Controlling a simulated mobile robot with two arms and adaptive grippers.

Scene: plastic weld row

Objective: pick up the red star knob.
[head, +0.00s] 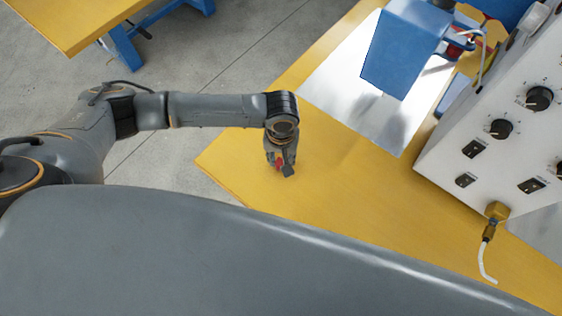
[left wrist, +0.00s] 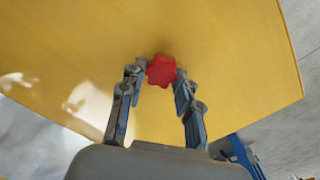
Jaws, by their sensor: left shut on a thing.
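The red star knob (left wrist: 161,71) is between the fingertips of my left gripper (left wrist: 160,78) in the left wrist view, with a finger against each side. In the head view, my left gripper (head: 281,168) points down over the yellow table, and a bit of the red knob (head: 279,163) shows between its fingers. The gripper is shut on the knob. I cannot tell whether the knob touches the table or is just above it. My right gripper is not in view.
The yellow table (head: 340,190) is clear around the gripper. A blue block-shaped machine part (head: 405,45) stands over a pale plate (head: 335,80) at the back. A white control box (head: 480,150) with black dials stands at the right. Another yellow table (head: 75,20) is far left.

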